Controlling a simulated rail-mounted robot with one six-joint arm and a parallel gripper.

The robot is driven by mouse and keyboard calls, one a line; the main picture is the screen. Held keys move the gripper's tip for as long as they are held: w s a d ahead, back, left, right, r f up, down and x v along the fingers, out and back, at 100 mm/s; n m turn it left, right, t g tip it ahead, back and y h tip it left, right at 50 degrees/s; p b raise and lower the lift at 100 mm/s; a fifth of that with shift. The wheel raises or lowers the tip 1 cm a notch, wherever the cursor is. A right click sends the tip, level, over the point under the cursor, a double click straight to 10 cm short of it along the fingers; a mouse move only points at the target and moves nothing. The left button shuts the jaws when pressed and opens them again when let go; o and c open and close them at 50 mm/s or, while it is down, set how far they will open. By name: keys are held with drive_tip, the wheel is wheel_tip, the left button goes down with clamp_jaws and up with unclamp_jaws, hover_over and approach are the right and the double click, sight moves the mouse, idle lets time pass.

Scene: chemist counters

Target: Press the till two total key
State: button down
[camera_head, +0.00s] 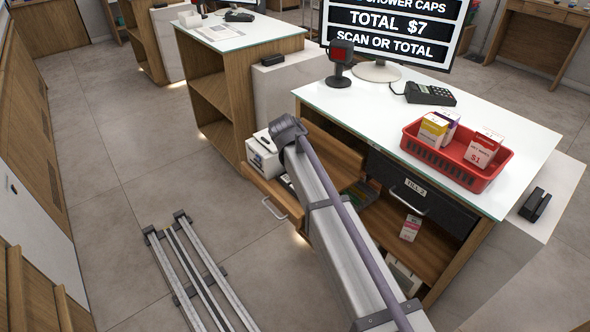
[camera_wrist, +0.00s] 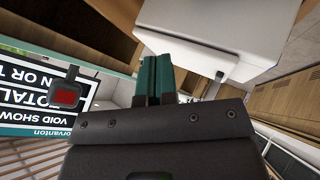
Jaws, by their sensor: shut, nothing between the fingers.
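The till two key unit (camera_head: 430,94) is a dark keypad with a small display, lying on the white counter top (camera_head: 350,110) to the right of the monitor stand. Its single keys are too small to tell apart. The till monitor (camera_head: 390,28) reads "TOTAL $7" and "SCAN OR TOTAL"; part of it shows at the left of the wrist view (camera_wrist: 40,100). My gripper (camera_wrist: 154,62) has its teal fingers shut together and empty. It is hidden in the head view, where my arm reaches low in front of the counter. The keypad is not recognisable in the wrist view.
A black scanner (camera_head: 340,62) stands by the monitor. A red basket (camera_head: 450,172) with several cartons sits on the counter. Below are the TILL 2 drawer (camera_head: 420,192) and an open wooden drawer (camera_head: 270,192). A white box (camera_head: 263,158) is beside my arm.

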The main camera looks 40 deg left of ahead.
wheel_tip(320, 180, down, 7)
drive_tip(key=b, duration=0.5)
drive_tip(key=shift+r, duration=0.2)
drive_tip(key=shift+f+b, duration=0.1)
drive_tip(key=shift+b, duration=0.25)
idle(1.1)
drive_tip(key=shift+f+b, duration=0.35)
drive_tip(key=shift+f+b, duration=0.4)
idle(0.4)
drive_tip(key=shift+r, duration=0.15)
drive_tip(key=shift+r+p, duration=0.7)
drive_tip(key=shift+p, duration=0.15)
wheel_tip(320, 180, up, 5)
drive_tip(key=p, duration=0.5)
drive_tip(key=shift+r, duration=0.1)
